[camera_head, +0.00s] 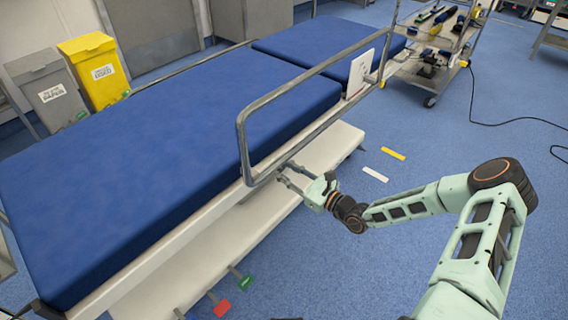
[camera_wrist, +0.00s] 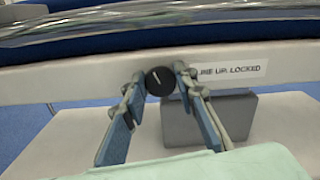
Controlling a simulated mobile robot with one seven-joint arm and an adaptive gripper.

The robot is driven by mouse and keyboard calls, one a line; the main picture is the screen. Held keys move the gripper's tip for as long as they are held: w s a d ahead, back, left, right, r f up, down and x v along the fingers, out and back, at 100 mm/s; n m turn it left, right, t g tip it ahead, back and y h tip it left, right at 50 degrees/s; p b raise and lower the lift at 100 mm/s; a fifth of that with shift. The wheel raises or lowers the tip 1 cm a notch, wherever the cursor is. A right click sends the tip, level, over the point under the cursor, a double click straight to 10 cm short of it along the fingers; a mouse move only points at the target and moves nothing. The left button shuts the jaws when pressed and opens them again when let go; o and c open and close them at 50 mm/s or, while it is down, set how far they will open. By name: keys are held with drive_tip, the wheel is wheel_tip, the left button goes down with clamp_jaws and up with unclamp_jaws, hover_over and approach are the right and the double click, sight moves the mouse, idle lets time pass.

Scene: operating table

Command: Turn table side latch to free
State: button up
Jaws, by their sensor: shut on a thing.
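The operating table has a blue mattress (camera_head: 180,140) and a metal side rail (camera_head: 300,95). The side latch is a round black knob (camera_wrist: 160,81) with a pale line on it, set in the table's light side beam (camera_wrist: 75,82). My gripper (camera_wrist: 158,75) has its two fingers on either side of the knob and is shut on it. A label (camera_wrist: 232,71) right of the knob is partly covered by a finger; "LOCKED" is readable. In the head view my gripper (camera_head: 282,174) reaches the beam below the rail, and the knob is hidden.
A white base (camera_head: 200,250) lies under the table, with red (camera_head: 221,308) and green (camera_head: 246,282) pedals at its near edge. A grey block (camera_wrist: 208,120) is below the beam. A tool trolley (camera_head: 440,50) stands at the back right. The blue floor right of the table is mostly clear.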

drive_tip(key=n+p, duration=0.4)
drive_tip(key=n, duration=0.2)
drive_tip(key=shift+s+r, duration=0.1)
drive_tip(key=n+p, duration=0.2)
drive_tip(key=n, duration=0.2)
drive_tip(key=shift+a, duration=0.1)
drive_tip(key=shift+f+n+p, duration=0.2)
drive_tip(key=shift+n+p, duration=0.7)
drive_tip(key=shift+n, duration=0.7)
drive_tip(key=o, duration=1.2)
drive_tip(key=shift+c, duration=0.2)
drive_tip(key=v, duration=1.2)
